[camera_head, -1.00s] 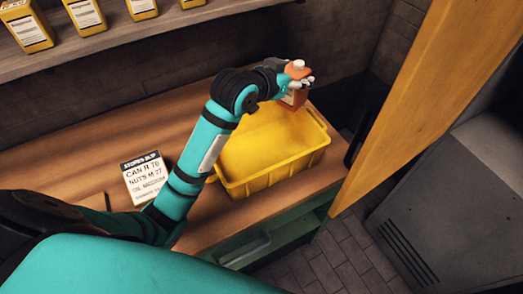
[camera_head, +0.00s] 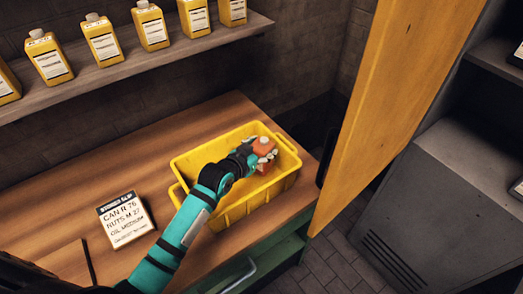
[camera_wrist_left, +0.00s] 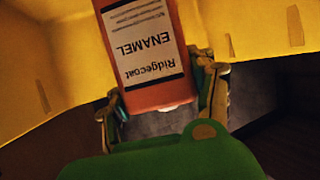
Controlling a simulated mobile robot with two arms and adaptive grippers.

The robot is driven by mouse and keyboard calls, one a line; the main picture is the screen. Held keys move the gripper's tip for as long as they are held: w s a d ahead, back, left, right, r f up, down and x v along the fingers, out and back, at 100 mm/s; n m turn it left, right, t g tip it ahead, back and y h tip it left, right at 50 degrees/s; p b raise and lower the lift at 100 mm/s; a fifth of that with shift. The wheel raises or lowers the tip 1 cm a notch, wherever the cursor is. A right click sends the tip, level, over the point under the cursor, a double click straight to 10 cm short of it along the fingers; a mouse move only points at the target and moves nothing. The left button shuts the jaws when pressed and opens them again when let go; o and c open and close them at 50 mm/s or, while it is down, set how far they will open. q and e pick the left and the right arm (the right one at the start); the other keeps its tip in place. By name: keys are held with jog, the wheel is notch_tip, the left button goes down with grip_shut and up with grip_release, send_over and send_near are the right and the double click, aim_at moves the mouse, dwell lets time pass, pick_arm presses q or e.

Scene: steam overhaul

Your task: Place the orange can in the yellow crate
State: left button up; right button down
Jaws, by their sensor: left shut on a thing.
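The orange can (camera_head: 264,146) is in my left gripper (camera_head: 268,160), inside the right part of the yellow crate (camera_head: 250,205) in the head view. In the left wrist view the can (camera_wrist_left: 143,45) has a white "Ridgecoat ENAMEL" label, upside down in the picture. The fingers of my left gripper (camera_wrist_left: 158,100) are on both sides of it, and yellow crate walls (camera_wrist_left: 45,70) show around. Whether the can touches the crate floor is hidden. My right gripper is not in view.
The crate stands on a wooden bench (camera_head: 150,165). Several yellow bottles (camera_head: 151,27) line a shelf (camera_head: 130,70) above. An orange-yellow panel (camera_head: 400,100) and a grey cabinet (camera_head: 430,200) stand at the right.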

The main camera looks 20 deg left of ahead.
pick_arm(q)
jog(key=shift+f, duration=0.5)
jog(key=o, duration=1.6)
jog(key=shift+f, duration=0.2)
jog(key=shift+r, duration=0.2)
jog(key=shift+s, duration=0.3)
jog(key=b+v, duration=0.1)
jog(key=v, duration=0.6)
